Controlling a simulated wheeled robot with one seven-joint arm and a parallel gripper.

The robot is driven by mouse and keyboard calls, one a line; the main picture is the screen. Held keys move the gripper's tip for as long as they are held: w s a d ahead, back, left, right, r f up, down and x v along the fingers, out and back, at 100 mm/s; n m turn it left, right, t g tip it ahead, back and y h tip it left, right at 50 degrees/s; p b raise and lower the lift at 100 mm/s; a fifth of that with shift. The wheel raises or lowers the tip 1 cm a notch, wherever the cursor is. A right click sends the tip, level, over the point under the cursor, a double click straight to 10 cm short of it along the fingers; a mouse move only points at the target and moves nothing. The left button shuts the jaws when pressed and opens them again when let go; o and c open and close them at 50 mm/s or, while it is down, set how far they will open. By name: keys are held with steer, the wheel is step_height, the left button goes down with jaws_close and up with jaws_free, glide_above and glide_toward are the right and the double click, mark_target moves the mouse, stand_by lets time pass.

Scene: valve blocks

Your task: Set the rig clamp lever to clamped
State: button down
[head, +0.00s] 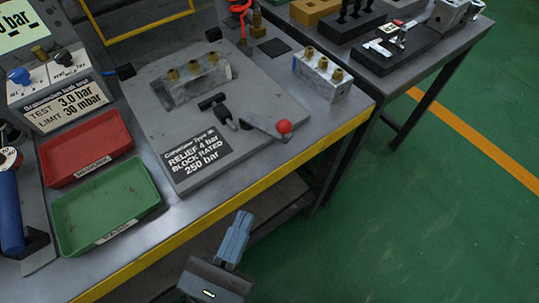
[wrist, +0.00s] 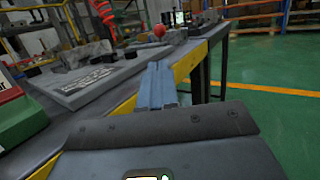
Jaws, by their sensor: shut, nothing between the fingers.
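The rig plate (head: 165,125) lies on the bench with a valve block (head: 190,78) set in its recess. The clamp lever (head: 262,124) is a grey bar with a red ball knob (head: 284,127) at its right end, near the plate's right edge. A black clamp part (head: 220,108) sits to its left. In the wrist view the red knob (wrist: 159,31) shows beyond my gripper. My gripper (head: 241,217) is shut and empty, in front of the bench's yellow edge and apart from the lever. The gripper's fingers (wrist: 157,70) point toward the bench in the wrist view.
A second valve block (head: 323,75) stands right of the plate. A red tray (head: 85,148) and a green tray (head: 107,205) lie on the left. A test unit (head: 60,90) stands behind them. Another table (head: 400,65) holds tools. Green floor is open at the right.

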mark_target(282, 134)
steer(key=p+x, duration=0.3)
steer(key=x, duration=1.1)
steer(key=shift+d+f, duration=0.1)
